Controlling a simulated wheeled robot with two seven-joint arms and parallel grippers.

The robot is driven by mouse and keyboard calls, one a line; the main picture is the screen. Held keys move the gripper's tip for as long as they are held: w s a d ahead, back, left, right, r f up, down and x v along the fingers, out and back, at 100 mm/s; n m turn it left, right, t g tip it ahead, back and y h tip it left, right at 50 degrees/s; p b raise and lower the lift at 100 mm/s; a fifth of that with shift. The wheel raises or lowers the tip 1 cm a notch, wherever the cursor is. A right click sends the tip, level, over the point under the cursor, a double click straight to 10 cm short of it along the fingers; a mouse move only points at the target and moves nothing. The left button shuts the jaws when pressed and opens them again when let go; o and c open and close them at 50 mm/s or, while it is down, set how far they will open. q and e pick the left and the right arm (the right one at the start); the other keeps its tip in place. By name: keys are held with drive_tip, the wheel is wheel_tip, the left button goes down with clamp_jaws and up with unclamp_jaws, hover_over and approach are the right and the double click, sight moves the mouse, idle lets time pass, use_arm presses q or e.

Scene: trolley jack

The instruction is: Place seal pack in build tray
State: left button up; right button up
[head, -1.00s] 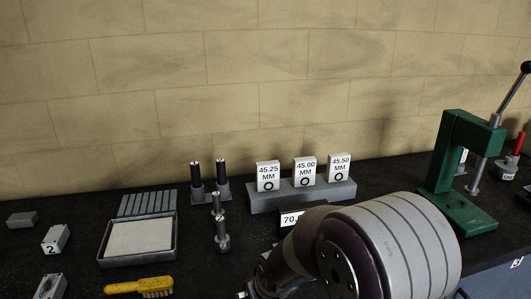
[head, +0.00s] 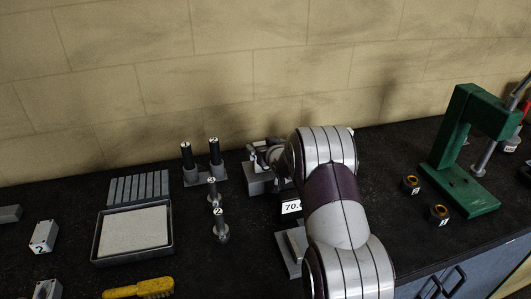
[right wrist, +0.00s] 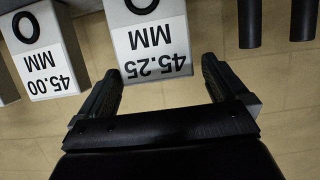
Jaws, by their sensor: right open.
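A white seal pack marked 45.25 MM (right wrist: 148,42) shows upside down in the right wrist view. Beside it at the left is a second white pack marked 45.00 MM (right wrist: 45,68). My right gripper (right wrist: 161,67) is open, with the 45.25 pack between and just beyond its fingertips; contact cannot be told. In the head view my right arm and gripper (head: 262,152) cover the packs on their grey rack (head: 256,184). A shallow grey tray with a pale lining (head: 133,259), seemingly the build tray, lies empty at the left. My left gripper is out of view.
Black-topped posts (head: 187,157) and shorter metal posts (head: 221,228) stand between tray and rack. A ribbed grey plate (head: 138,187) is behind the tray, a yellow brush (head: 140,289) in front. A green press (head: 460,150) and two dark rings (head: 411,185) are at the right.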

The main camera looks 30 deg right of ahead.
drive_tip(key=x, duration=0.5)
drive_tip(key=shift+s+d+f+p, duration=0.1)
drive_tip(key=shift+d+f+p, duration=0.1)
drive_tip(key=shift+d+p, duration=0.15)
drive_tip(key=shift+s+a+r, duration=0.25)
drive_tip(key=shift+s+r, duration=0.05)
drive_tip(key=shift+s, duration=0.1)
drive_tip(key=c, duration=0.8)
drive_tip(key=shift+w+f, duration=0.1)
drive_tip(key=shift+f, duration=0.05)
